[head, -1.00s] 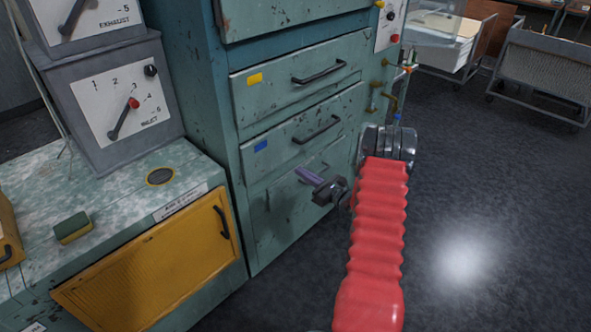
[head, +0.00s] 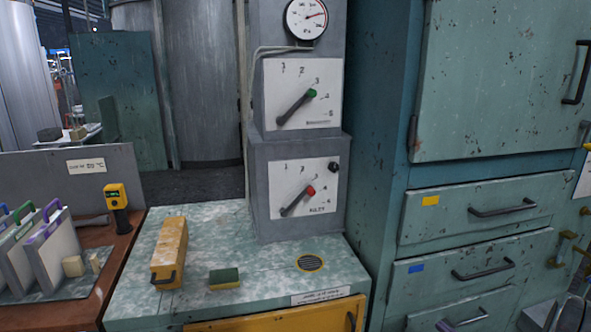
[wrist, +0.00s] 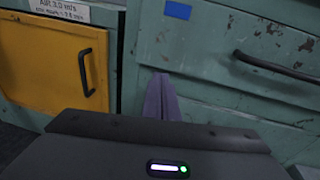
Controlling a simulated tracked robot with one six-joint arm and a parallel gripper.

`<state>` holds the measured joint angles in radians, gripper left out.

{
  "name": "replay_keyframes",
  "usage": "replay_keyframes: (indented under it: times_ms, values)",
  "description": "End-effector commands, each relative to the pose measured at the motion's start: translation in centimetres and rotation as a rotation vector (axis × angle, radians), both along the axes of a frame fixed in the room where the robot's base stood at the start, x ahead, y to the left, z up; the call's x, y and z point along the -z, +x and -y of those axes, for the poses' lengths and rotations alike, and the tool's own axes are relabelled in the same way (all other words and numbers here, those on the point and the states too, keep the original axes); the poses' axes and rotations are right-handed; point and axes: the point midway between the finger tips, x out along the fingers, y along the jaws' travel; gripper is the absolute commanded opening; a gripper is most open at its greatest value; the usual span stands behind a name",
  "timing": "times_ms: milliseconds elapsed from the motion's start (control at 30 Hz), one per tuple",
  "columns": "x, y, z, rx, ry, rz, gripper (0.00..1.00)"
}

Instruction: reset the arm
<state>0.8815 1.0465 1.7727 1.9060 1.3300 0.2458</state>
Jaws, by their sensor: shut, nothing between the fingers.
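My gripper (wrist: 161,98) shows in the wrist view as two purple fingers pressed together, with nothing between them. They point at the green drawer cabinet (wrist: 220,60), just below a drawer with a blue label (wrist: 178,10). Whether the fingertips touch the cabinet front cannot be told. In the head view only a small purple piece of my gripper (head: 445,326) shows at the bottom edge, in front of the lower drawers. Most of my arm is out of that view.
The green cabinet (head: 385,140) stands at right. Beside it a mottled bench (head: 225,250) carries a grey dial box (head: 262,190), a yellow box (head: 170,253) and a sponge (head: 224,279). A brown table (head: 100,290) with white panels (head: 55,245) is at left.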

Motion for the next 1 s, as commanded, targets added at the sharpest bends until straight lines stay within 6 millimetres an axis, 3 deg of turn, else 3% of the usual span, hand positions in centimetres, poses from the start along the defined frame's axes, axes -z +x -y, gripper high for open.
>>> replay_keyframes:
  times_ms: [33, 167, 500, 700, 1000]
  values:
    - [1.0, -0.8, -1.4, -0.045, -0.014, -0.031, 0.00]
    - [1.5, -2.7, -4.8, -0.178, -0.084, -0.090, 0.00]
    - [-1.7, -7.8, -13.9, -0.588, -0.357, -0.171, 0.00]
    - [-4.0, -10.8, -17.7, -0.799, -0.527, -0.186, 0.00]
    - [-7.5, -15.1, -21.6, -1.077, -0.788, -0.182, 0.00]
